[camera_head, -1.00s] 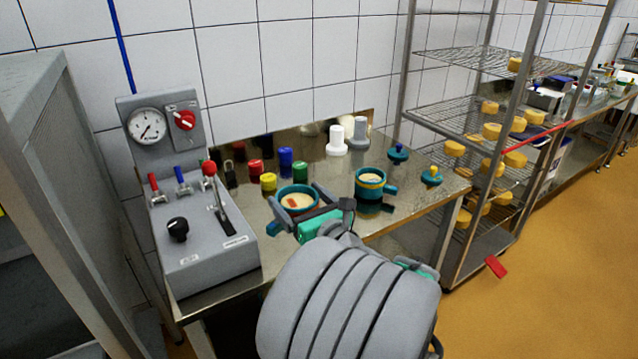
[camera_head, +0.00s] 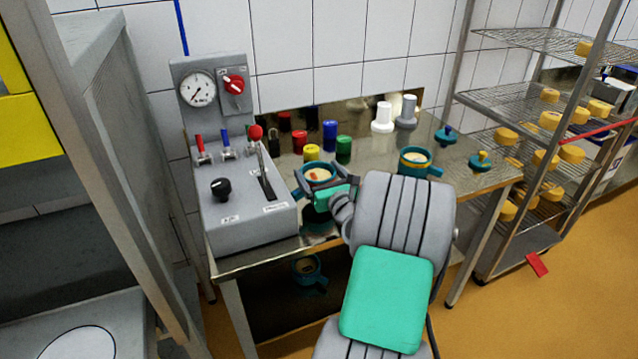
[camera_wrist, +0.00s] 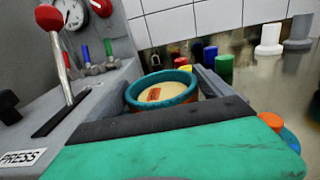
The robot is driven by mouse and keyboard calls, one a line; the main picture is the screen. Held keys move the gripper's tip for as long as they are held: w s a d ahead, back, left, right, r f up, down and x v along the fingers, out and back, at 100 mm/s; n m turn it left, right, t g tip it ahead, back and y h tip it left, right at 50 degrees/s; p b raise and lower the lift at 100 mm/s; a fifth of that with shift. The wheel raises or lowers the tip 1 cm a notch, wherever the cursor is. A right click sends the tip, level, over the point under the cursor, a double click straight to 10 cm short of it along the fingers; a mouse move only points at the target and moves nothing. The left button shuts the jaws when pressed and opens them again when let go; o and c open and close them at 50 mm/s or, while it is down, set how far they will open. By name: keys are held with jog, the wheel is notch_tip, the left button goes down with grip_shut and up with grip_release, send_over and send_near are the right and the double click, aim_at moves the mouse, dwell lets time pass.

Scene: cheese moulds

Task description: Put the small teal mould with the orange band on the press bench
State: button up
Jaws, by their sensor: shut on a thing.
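A small teal mould (camera_head: 319,173) with pale cheese and an orange-red mark inside sits between the fingers of my gripper (camera_head: 322,184). My gripper is shut on it and appears to hold it above the steel bench (camera_head: 385,203), beside the grey press console. In the wrist view the mould (camera_wrist: 162,89) looks upright, with orange below its teal rim; my gripper's teal body hides its lower part. A second teal mould with a yellow band (camera_head: 415,162) stands on the bench to the right.
The console (camera_head: 248,222) with its red-knobbed lever (camera_head: 256,133) stands close on the left. Coloured cylinders (camera_head: 330,136) and white and grey pieces (camera_head: 382,118) line the back. Two knobbed lids (camera_head: 480,162) lie at right. A teal item (camera_head: 307,268) is under the bench. A cheese rack (camera_head: 550,150) stands right.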

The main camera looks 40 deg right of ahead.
notch_tip(320, 180, down, 3)
jog(key=shift+r, duration=0.1)
jog(key=o, duration=1.2)
jog(key=shift+f, duration=0.2)
jog(key=shift+r, duration=0.25)
jog(key=b+v, duration=0.1)
jog(key=v, duration=1.1)
jog(key=shift+s, duration=0.1)
